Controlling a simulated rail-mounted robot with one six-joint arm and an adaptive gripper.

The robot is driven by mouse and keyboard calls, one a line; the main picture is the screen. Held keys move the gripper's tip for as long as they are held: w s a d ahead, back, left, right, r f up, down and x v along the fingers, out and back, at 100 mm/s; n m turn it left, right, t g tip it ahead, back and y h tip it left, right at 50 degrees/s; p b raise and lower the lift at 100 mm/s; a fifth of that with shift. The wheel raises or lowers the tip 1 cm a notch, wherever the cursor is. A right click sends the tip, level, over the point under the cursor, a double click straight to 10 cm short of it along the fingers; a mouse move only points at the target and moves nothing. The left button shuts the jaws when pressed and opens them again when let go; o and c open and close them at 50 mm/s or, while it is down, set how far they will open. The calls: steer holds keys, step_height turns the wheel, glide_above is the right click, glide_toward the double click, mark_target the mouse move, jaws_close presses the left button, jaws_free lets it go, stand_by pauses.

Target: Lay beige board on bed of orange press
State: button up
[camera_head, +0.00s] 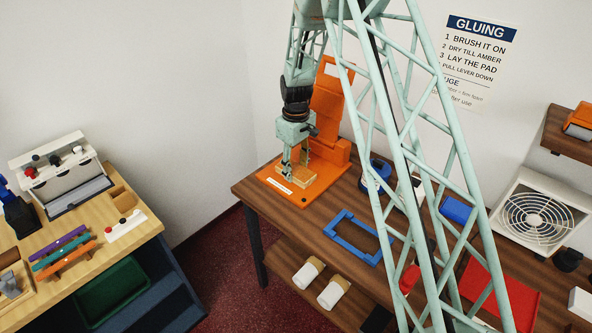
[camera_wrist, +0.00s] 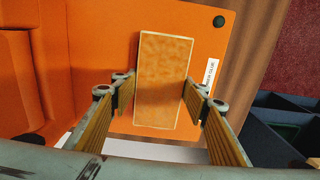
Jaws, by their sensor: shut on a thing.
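The orange press (camera_head: 327,110) stands at the back left of the dark wood table, its flat orange bed (camera_head: 304,200) in front of its upright part. My gripper (camera_head: 294,168) points down over the bed and is shut on the beige board (camera_head: 303,180). In the wrist view my fingers (camera_wrist: 157,92) flank the long sides of the beige board (camera_wrist: 163,75), whose face has a mottled amber-tan patch inside a paler rim. The board is over the orange bed (camera_wrist: 105,40); I cannot tell whether it touches it. A white label (camera_wrist: 210,75) lies beside it.
A blue frame (camera_head: 353,237) lies on the table in front of the press. A dark blue item (camera_head: 375,172) stands right of the press. Two white rolls (camera_head: 321,283) lie on the lower shelf. A red sheet (camera_head: 500,297) and a fan (camera_head: 540,218) are at the right.

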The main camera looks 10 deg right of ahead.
steer(key=shift+s+f, duration=0.2)
steer(key=shift+f, duration=0.2)
steer(key=o, duration=1)
steer(key=shift+w+f, duration=0.1)
steer(key=shift+r, duration=0.25)
steer(key=shift+w+r, duration=0.1)
steer(key=shift+r, duration=0.3)
step_height(320, 180, up, 11)
steer(key=shift+f, duration=0.1)
